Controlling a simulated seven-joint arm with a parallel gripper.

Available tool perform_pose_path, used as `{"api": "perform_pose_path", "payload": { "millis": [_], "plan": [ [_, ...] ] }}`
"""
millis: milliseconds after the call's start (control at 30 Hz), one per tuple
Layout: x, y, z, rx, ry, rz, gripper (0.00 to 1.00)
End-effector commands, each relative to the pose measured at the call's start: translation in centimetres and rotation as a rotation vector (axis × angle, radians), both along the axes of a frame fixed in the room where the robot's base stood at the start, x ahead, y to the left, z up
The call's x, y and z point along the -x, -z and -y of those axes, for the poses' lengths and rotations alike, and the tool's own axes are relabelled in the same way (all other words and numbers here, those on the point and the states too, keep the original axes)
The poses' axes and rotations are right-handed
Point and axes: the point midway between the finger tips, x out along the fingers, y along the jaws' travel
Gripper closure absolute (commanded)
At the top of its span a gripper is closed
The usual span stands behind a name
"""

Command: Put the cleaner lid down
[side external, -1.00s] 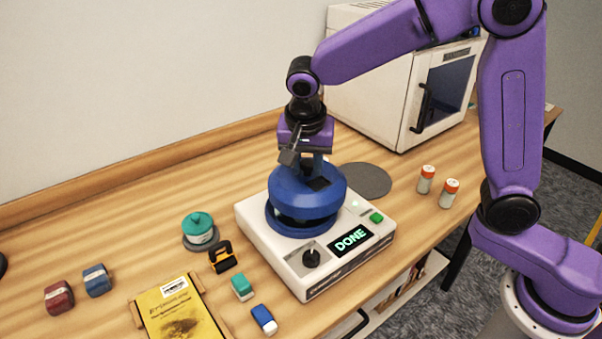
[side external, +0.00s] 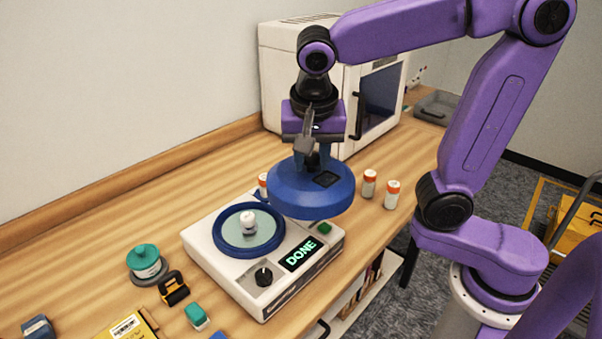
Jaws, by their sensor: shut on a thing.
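The blue cleaner lid (side external: 311,192) is held in the air by my gripper (side external: 313,163), which is shut on the top of it. The lid hangs above the back right part of the white cleaner (side external: 213,262), apart from its bowl. The cleaner's blue-rimmed round bowl (side external: 228,245) is open, with a small white-topped thing (side external: 248,221) standing in it. The cleaner's display (side external: 300,254) reads DONE. The dark round mat seen earlier on the table is hidden behind the lid.
Two orange-capped white bottles (side external: 369,184) (side external: 392,195) stand right of the lid; another (side external: 263,184) shows behind the cleaner. A white cabinet (side external: 300,80) stands behind.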

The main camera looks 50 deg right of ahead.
Motion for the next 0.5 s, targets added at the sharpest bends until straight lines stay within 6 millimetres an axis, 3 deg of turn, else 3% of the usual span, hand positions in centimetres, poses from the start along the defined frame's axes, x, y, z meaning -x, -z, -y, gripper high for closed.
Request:
{"api": "perform_pose_path", "payload": {
  "millis": [233,400,500],
  "plan": [
    [-3.5,3.7,7.9,0.008,0.177,-0.004,1.00],
    [-4.5,6.1,13.5,0.004,0.284,-0.004,1.00],
    [-4.6,7.1,15.8,0.002,0.327,-0.003,1.00]
  ]
}}
